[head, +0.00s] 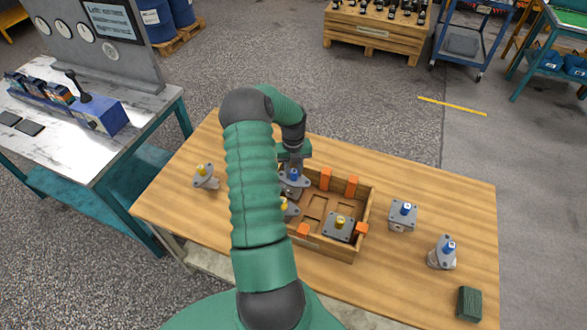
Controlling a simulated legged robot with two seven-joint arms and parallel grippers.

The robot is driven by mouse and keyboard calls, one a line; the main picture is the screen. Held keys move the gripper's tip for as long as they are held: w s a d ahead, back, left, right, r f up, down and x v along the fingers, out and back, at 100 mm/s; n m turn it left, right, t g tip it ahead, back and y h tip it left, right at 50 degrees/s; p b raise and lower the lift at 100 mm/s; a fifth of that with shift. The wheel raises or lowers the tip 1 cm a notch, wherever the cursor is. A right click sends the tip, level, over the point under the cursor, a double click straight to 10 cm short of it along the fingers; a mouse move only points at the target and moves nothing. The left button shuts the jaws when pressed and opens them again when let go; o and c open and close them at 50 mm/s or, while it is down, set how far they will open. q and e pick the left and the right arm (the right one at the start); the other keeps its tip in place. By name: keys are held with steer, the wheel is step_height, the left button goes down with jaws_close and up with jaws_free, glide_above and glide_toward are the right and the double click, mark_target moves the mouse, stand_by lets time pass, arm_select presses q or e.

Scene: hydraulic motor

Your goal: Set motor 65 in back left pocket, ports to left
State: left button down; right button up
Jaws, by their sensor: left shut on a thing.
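My left gripper (292,161) reaches down over the back left of the wooden crate (371,205). It is shut on a grey motor with a blue shaft (293,180), at the back left pocket. My arm hides part of this motor, so I cannot tell whether it rests on the pocket floor or which way its ports face. Another yellow-shaft motor (340,226) sits in the front right pocket. No number is legible on any motor. My right gripper is not in view.
Orange blocks (326,178) stand at the crate's walls. A yellow-shaft motor (205,178) lies left on the table (180,210). Two blue-shaft motors (403,214) (443,251) and a green block (469,303) are on the right. The back right pocket is empty.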

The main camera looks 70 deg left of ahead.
arm_select(q)
steer(key=shift+f, duration=0.5)
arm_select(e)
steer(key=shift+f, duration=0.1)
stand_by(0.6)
arm_select(q)
steer(key=c, duration=1.1)
jaws_free()
steer(key=shift+d, duration=0.1)
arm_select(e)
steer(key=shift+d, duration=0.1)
arm_select(q)
steer(key=shift+o, duration=0.2)
